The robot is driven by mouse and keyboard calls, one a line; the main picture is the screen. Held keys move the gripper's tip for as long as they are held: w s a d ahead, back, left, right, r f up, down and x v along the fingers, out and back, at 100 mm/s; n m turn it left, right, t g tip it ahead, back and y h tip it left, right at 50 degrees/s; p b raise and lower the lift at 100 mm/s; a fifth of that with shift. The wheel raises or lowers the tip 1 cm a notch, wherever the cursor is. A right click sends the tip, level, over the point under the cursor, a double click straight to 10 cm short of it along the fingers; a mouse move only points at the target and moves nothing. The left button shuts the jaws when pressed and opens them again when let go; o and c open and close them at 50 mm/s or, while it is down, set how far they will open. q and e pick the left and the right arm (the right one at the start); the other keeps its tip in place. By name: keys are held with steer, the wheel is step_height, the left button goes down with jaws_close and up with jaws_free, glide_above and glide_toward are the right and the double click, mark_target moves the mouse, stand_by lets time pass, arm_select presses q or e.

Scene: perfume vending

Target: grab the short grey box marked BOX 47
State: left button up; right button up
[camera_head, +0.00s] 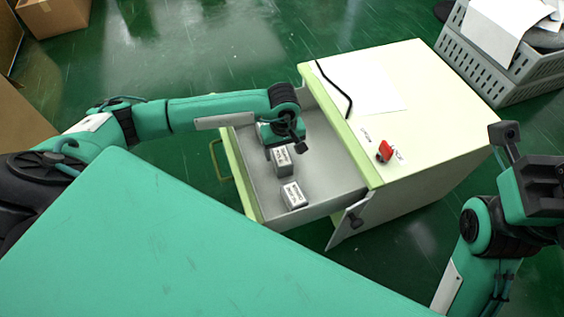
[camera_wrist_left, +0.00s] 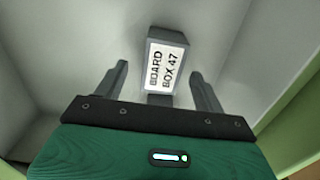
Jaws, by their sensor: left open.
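A small grey box (camera_wrist_left: 167,64) with a white label reading BOARD BOX 47 stands in the drawer in the left wrist view. My left gripper (camera_wrist_left: 159,75) is open, its two fingers on either side of the box in that picture; I cannot tell whether they touch it. In the head view, my left gripper (camera_head: 298,147) is over the open drawer, next to a grey box (camera_head: 283,161) that appears to be the same one. A second grey box (camera_head: 294,195) with a white label sits nearer the drawer's front corner. Labels are too small to read there. My right gripper (camera_head: 528,165) is at the right edge.
The open drawer (camera_head: 321,208) belongs to a cream cabinet (camera_head: 440,120). A paper sheet, a black cable and a red object (camera_head: 384,151) lie on its top. A grey crate (camera_head: 500,70) stands behind. A green surface (camera_head: 150,240) fills the lower left.

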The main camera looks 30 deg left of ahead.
mark_target(282, 156)
arm_select(q)
step_height(282, 156, down, 5)
steer(key=b, duration=0.2)
steer(key=shift+s+a+b, duration=0.1)
steer(key=shift+s+b, duration=0.05)
steer(key=shift+b, duration=0.2)
steer(key=c, duration=1.1)
steer(key=shift+r, duration=0.15)
steer(key=shift+c, duration=0.2)
